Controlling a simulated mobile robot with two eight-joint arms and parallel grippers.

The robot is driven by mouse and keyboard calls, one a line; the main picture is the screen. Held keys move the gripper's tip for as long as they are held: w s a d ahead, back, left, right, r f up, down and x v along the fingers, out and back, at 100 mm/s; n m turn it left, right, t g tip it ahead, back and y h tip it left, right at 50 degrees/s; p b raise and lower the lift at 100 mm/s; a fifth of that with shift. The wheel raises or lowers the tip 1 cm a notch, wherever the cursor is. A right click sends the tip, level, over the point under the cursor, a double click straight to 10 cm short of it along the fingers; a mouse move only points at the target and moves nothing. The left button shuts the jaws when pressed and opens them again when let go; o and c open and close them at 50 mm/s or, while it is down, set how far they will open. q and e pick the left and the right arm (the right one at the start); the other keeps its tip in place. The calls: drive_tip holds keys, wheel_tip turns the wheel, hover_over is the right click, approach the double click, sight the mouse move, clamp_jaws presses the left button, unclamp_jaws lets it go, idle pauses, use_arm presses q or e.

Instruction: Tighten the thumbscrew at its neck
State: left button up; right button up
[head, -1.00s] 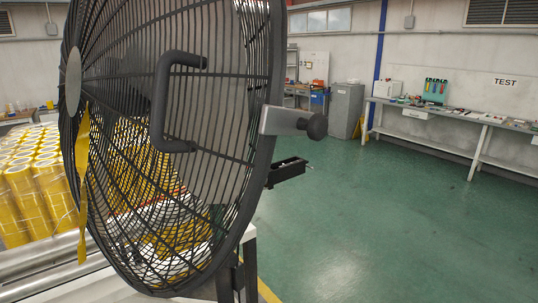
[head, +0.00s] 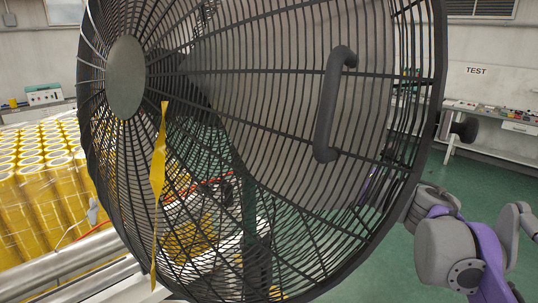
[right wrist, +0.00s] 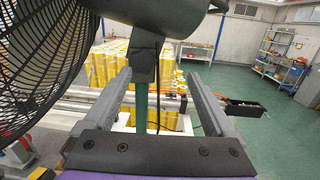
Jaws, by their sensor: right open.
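The large black fan (head: 260,150) fills the middle of the head view. I cannot make out a thumbscrew on the collar. My left gripper is not in view.
Yellow tape rolls (head: 45,180) stand at the left, beside metal rollers (head: 75,262). A yellow ribbon (head: 158,180) hangs from the guard. A black box-shaped part (right wrist: 245,108) sticks out right of the gripper. Green floor is open at the right.

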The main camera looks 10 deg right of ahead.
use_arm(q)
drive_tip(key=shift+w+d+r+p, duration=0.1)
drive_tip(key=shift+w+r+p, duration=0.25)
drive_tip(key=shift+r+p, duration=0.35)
use_arm(e)
drive_tip(key=w+a+n+g+y, duration=0.1)
drive_tip(key=w+a+n+g, duration=0.1)
drive_tip(key=w+a, duration=0.3)
drive_tip(key=a+n, duration=0.1)
drive_tip(key=a, duration=0.2)
drive_tip(key=shift+w+a+f+n, duration=0.2)
drive_tip(key=shift+w+a+n, duration=0.2)
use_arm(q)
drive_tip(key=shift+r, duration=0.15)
use_arm(e)
drive_tip(key=shift+c, duration=0.2)
drive_tip(key=c, duration=1.3)
drive_tip(key=shift+c, duration=0.2)
